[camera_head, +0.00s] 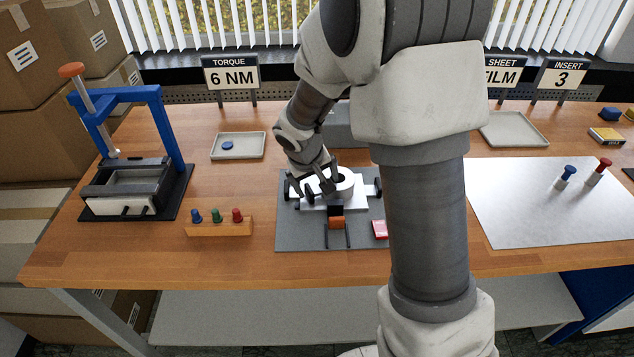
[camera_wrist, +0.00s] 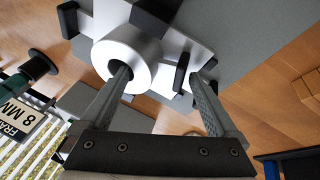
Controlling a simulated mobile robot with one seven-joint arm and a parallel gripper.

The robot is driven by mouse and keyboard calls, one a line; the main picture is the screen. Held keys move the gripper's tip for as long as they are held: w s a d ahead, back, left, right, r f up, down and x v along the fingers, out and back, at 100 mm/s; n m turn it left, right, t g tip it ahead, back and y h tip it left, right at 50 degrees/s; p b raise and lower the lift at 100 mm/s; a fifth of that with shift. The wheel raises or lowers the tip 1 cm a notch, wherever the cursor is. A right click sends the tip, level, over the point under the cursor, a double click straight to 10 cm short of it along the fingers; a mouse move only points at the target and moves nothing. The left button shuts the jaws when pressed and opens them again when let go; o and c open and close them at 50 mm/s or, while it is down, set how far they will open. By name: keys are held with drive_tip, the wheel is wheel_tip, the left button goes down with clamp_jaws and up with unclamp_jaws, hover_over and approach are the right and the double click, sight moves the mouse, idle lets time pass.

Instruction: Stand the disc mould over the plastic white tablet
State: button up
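The disc mould, a thick pale ring (camera_head: 345,187), sits on a white plate (camera_head: 357,201) over the grey mat on the bench. It also shows in the wrist view (camera_wrist: 144,54). My gripper (camera_head: 324,178) is open at the ring. In the wrist view, one finger of my gripper (camera_wrist: 160,76) reaches over the ring's hole and the other is outside its wall, with a visible gap. Whether either finger touches the ring cannot be told. No white tablet can be made out apart from the white plate; the hole's inside is mostly hidden.
Black-knobbed clamps flank the plate, with an orange block (camera_head: 336,223) and a red box (camera_head: 380,229) in front. A blue-framed press (camera_head: 165,130), a tray (camera_head: 250,153) with a blue disc and a peg rack (camera_head: 217,230) stand left. A pale sheet (camera_head: 530,210) lies right.

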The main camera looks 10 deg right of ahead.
drive_tip(key=p+v, duration=0.2)
drive_tip(key=v, duration=1.5)
drive_tip(key=shift+a+r+p, duration=0.15)
drive_tip(key=shift+r+p, duration=0.05)
drive_tip(key=shift+p, duration=0.1)
drive_tip(key=shift+s, duration=0.1)
drive_tip(key=s+d+r+m+t+y+p, duration=0.1)
drive_tip(key=s+r, duration=0.3)
drive_tip(key=s, duration=0.6)
drive_tip(key=s+d+r+y+p, duration=0.1)
drive_tip(key=s+d+r, duration=0.2)
drive_tip(key=s, duration=0.7)
drive_tip(key=shift+r+m+t+y, duration=0.3)
drive_tip(key=shift+r+m+t, duration=0.1)
drive_tip(key=shift+r, duration=0.25)
